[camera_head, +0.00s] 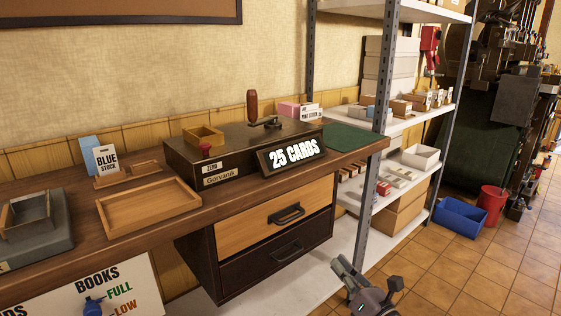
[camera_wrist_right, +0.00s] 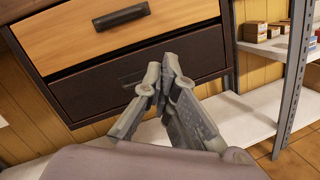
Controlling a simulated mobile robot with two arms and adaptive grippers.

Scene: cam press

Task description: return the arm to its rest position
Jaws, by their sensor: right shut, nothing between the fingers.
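My right gripper (camera_head: 343,266) is low in the head view, below the bench and in front of the shelf unit's lower level. In the right wrist view its two fingers (camera_wrist_right: 163,83) come together at the tips, with nothing between them. The fingertips point toward the dark lower drawer (camera_wrist_right: 150,75) of the bench. Whether they touch it I cannot tell, but the head view shows them apart to its right. Both this drawer and the wooden upper drawer (camera_head: 275,216) look closed. My left gripper is not in view.
The wooden bench (camera_head: 150,232) holds a dark press box (camera_head: 232,154) with a "25 CARDS" sign (camera_head: 296,153) and an empty wooden tray (camera_head: 150,211). A metal shelf post (camera_head: 378,150) stands close to my right gripper. Tiled floor (camera_head: 470,270) is open at the right.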

